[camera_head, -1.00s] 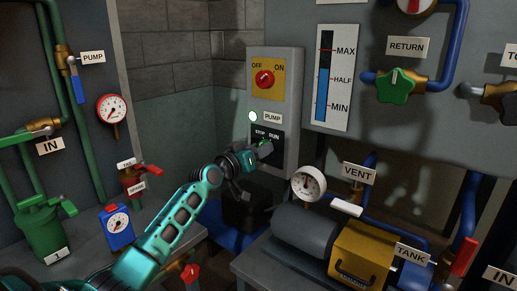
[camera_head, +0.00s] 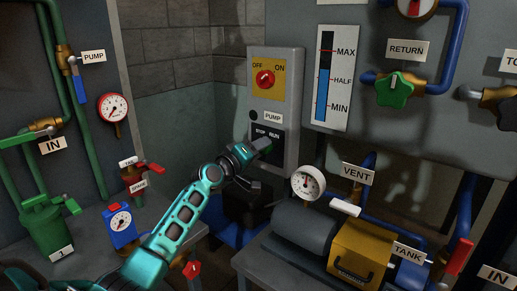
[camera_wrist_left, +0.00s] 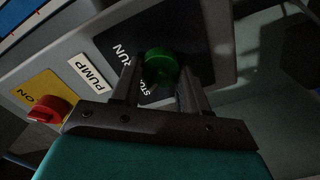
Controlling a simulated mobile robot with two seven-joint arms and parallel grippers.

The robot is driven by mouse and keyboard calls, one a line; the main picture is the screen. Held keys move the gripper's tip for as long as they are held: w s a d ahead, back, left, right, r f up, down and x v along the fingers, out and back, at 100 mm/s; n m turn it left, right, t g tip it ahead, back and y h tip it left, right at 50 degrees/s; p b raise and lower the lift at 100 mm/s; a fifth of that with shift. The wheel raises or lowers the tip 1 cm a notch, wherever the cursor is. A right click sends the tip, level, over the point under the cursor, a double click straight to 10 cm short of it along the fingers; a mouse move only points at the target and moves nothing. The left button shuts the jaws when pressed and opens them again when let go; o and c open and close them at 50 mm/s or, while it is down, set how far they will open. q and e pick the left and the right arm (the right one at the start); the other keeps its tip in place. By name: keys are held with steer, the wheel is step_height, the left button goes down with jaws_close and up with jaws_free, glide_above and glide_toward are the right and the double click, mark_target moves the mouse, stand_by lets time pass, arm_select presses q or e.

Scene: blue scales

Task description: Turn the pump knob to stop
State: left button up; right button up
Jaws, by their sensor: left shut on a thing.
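The pump knob (camera_wrist_left: 160,68) is round and green and sits on a black plate (camera_wrist_left: 210,45) marked STOP and RUN. My left gripper (camera_wrist_left: 158,82) is shut on it, one finger on each side, in the left wrist view. In the head view my left gripper (camera_head: 262,147) reaches the black plate (camera_head: 267,132) under the PUMP label (camera_head: 273,117) and hides the knob. The lamp (camera_head: 253,115) beside that label is dark. I cannot tell exactly where the knob points. My right gripper is not in view.
A red OFF/ON switch (camera_head: 265,79) is above on the same grey box (camera_head: 289,110). A white gauge (camera_head: 308,183) and a yellow pump unit (camera_head: 360,253) stand at the lower right.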

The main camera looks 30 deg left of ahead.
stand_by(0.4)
arm_select(q)
steer(key=o, duration=1.1)
steer(key=shift+c, duration=0.2)
steer(key=s+a, duration=0.1)
steer(key=s, duration=1.2)
steer(key=s+d+f+m+g, duration=0.25)
steer(key=s+d+f, duration=0.2)
steer(key=f, duration=0.45)
steer(key=s+d+f+m+g, duration=0.25)
steer(key=d+f, duration=0.35)
steer(key=f, duration=0.3)
steer(key=s+d+f+m+g+h, duration=0.1)
steer(key=s+d+f+m+g, duration=0.1)
steer(key=s+d+f+m, duration=0.6)
steer(key=s+d+f, duration=0.2)
steer(key=s+d, duration=0.3)
steer(key=shift+s+f, duration=0.2)
steer(key=shift+s, duration=0.1)
